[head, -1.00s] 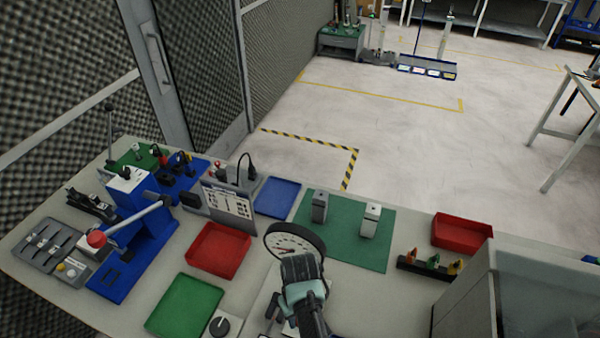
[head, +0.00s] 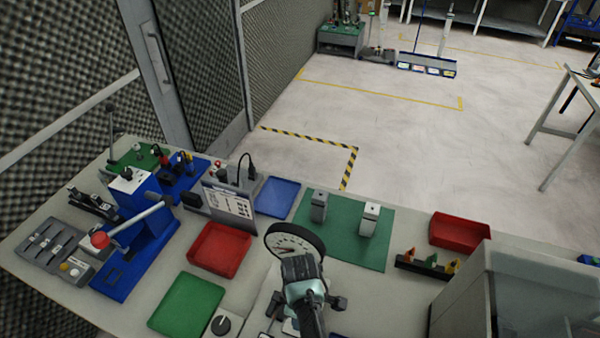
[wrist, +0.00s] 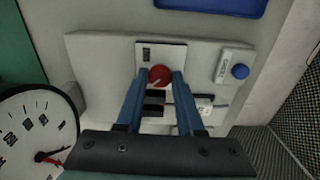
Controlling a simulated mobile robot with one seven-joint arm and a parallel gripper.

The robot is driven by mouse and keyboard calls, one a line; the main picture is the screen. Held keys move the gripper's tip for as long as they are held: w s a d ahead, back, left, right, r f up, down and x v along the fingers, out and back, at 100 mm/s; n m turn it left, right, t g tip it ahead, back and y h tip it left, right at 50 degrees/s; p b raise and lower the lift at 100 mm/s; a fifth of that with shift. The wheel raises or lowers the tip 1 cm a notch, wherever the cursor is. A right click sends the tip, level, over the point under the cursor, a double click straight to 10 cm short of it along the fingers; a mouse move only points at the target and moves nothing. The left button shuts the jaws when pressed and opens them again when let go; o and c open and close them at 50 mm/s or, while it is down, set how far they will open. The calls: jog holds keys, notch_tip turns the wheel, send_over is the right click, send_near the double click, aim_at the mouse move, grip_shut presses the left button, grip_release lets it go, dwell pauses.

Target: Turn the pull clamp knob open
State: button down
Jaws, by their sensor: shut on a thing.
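The knob (wrist: 160,75) is red and round with a pale pointer line, on a white plate of a light grey panel in the wrist view. My gripper (wrist: 161,80) has its two blue fingers on either side of this knob and is shut on it. In the head view my gripper (head: 305,295) is seen from behind and above at the bottom middle, and my wrist hides the knob and the fingertips.
A round dial gauge (head: 295,243) stands close beside my wrist; it also fills the lower left of the wrist view (wrist: 38,130). A blue button (wrist: 240,71) sits on a white box near the knob. Red (head: 219,250) and green (head: 187,303) trays lie to the left.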

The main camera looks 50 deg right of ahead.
jog(key=shift+w+n, duration=0.1)
jog(key=shift+n, duration=0.2)
jog(key=c, duration=0.5)
grip_release()
jog(key=shift+c, duration=0.2)
notch_tip(320, 180, up, 13)
jog(key=b, duration=0.1)
jog(key=shift+b, duration=0.3)
